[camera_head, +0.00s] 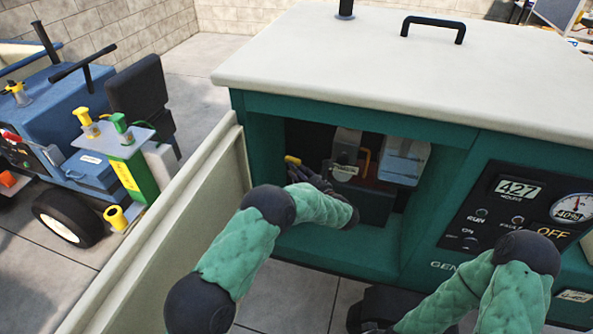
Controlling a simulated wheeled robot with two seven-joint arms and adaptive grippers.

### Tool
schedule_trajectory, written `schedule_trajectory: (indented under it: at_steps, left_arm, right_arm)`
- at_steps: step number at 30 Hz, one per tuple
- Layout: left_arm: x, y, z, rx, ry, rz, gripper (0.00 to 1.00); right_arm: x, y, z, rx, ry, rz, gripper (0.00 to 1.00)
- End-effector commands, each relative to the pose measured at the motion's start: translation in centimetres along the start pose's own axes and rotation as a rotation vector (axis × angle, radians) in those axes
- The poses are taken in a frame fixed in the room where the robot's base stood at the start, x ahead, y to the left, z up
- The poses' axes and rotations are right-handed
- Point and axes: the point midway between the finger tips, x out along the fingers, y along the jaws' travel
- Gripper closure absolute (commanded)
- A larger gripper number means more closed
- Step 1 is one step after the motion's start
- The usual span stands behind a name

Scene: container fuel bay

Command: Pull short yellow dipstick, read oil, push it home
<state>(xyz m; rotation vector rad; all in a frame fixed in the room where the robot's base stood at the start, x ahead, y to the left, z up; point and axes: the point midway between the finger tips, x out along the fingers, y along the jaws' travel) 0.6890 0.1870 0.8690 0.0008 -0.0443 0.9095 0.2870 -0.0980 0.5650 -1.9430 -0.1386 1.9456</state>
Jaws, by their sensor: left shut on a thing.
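The open bay of the green generator (262,150) shows an engine inside. My left gripper (297,171) reaches into the bay at its left side. It is shut on the short yellow dipstick, whose yellow handle (292,160) shows at the fingertips. The rest of the dipstick is hidden behind the gripper, so I cannot tell how far it sits in its tube.
A cream door panel (185,225) stands open left of the bay, close to my left arm. A control panel (520,210) reading 427 is on the right. A blue machine (75,110) with yellow and green handles stands at the left.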

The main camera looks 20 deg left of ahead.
Motion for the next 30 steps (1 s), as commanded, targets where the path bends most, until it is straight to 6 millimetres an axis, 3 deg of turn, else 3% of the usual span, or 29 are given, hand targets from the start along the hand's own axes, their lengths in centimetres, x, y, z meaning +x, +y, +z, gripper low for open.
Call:
schedule_trajectory:
  at_steps: [30]
  left_arm:
    - [-0.1,0.0,-1.8,0.000,0.000,0.000,1.00]
  right_arm:
    - [1.2,0.4,-0.1,0.000,0.000,0.000,0.54]
